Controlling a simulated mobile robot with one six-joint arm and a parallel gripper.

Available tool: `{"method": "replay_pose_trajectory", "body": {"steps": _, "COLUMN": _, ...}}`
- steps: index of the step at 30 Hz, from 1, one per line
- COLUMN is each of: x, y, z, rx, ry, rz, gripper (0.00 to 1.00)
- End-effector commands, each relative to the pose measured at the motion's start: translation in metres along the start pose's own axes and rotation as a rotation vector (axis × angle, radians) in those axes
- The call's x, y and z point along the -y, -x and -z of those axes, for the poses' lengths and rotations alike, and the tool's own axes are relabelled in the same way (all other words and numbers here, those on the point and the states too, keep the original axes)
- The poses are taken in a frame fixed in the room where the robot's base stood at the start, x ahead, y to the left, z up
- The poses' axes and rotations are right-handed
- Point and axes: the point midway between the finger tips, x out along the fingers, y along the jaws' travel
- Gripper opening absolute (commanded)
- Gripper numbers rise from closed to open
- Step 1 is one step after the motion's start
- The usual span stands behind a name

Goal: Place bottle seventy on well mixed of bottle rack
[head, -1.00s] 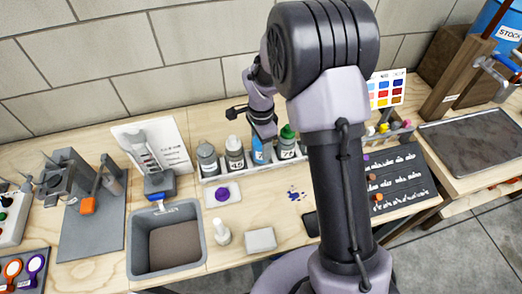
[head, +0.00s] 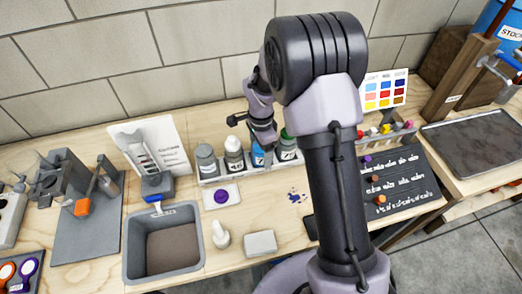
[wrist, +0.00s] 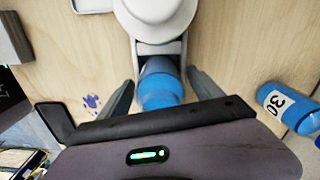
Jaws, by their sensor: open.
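A pale bottle rack (head: 222,181) stands against the back of the bench with several bottles in it. A green-capped bottle (head: 287,152) at its right end has a label starting with 7; the second digit is unclear. A blue bottle (head: 257,157) stands left of it, below my gripper (head: 262,141). In the wrist view my gripper (wrist: 164,88) is open, its fingers on both sides of a blue object (wrist: 160,85) under a white round top (wrist: 157,14). I cannot tell whether they touch it. The rack's well mixed marking is not readable.
White-capped bottle (head: 234,153) and grey-capped bottle (head: 206,160) fill the rack's left side. A blue bottle marked 30 (wrist: 282,106) shows at right in the wrist view. A grey basin (head: 164,243), white block (head: 260,243) and dark slate (head: 400,180) are nearby.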

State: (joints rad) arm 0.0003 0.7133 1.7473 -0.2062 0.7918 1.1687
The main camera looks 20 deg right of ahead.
Motion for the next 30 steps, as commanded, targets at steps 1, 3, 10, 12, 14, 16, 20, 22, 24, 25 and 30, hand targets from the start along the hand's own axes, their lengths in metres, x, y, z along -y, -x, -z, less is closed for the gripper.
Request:
{"method": "replay_pose_trajectory", "body": {"steps": 1, "x": 0.000, "y": 0.002, "z": 0.000, "rx": 0.000, "ry": 0.000, "rz": 0.000, "gripper": 0.75}}
{"method": "replay_pose_trajectory", "body": {"steps": 3, "x": 0.000, "y": 0.011, "z": 0.000, "rx": 0.000, "ry": 0.000, "rz": 0.002, "gripper": 0.75}}
{"method": "replay_pose_trajectory", "body": {"steps": 10, "x": 0.001, "y": 0.077, "z": 0.000, "rx": -0.001, "ry": 0.000, "rz": 0.004, "gripper": 0.75}}
{"method": "replay_pose_trajectory", "body": {"steps": 12, "x": 0.001, "y": 0.095, "z": 0.000, "rx": -0.001, "ry": 0.001, "rz": 0.004, "gripper": 0.75}}
{"method": "replay_pose_trajectory", "body": {"steps": 14, "x": 0.001, "y": 0.106, "z": 0.000, "rx": -0.001, "ry": 0.001, "rz": 0.002, "gripper": 0.75}}
{"method": "replay_pose_trajectory", "body": {"steps": 16, "x": 0.000, "y": 0.116, "z": 0.000, "rx": 0.000, "ry": 0.000, "rz": 0.001, "gripper": 0.75}}
{"method": "replay_pose_trajectory", "body": {"steps": 20, "x": -0.004, "y": 0.137, "z": -0.002, "rx": 0.001, "ry": 0.026, "rz": 0.019, "gripper": 0.75}}
{"method": "replay_pose_trajectory", "body": {"steps": 22, "x": -0.018, "y": 0.170, "z": -0.007, "rx": 0.002, "ry": 0.098, "rz": 0.065, "gripper": 0.75}}
{"method": "replay_pose_trajectory", "body": {"steps": 24, "x": -0.044, "y": 0.214, "z": -0.018, "rx": -0.001, "ry": 0.220, "rz": 0.136, "gripper": 0.75}}
{"method": "replay_pose_trajectory", "body": {"steps": 25, "x": -0.059, "y": 0.232, "z": -0.023, "rx": -0.005, "ry": 0.281, "rz": 0.170, "gripper": 0.75}}
{"method": "replay_pose_trajectory", "body": {"steps": 30, "x": -0.154, "y": 0.298, "z": -0.056, "rx": -0.071, "ry": 0.625, "rz": 0.360, "gripper": 0.75}}
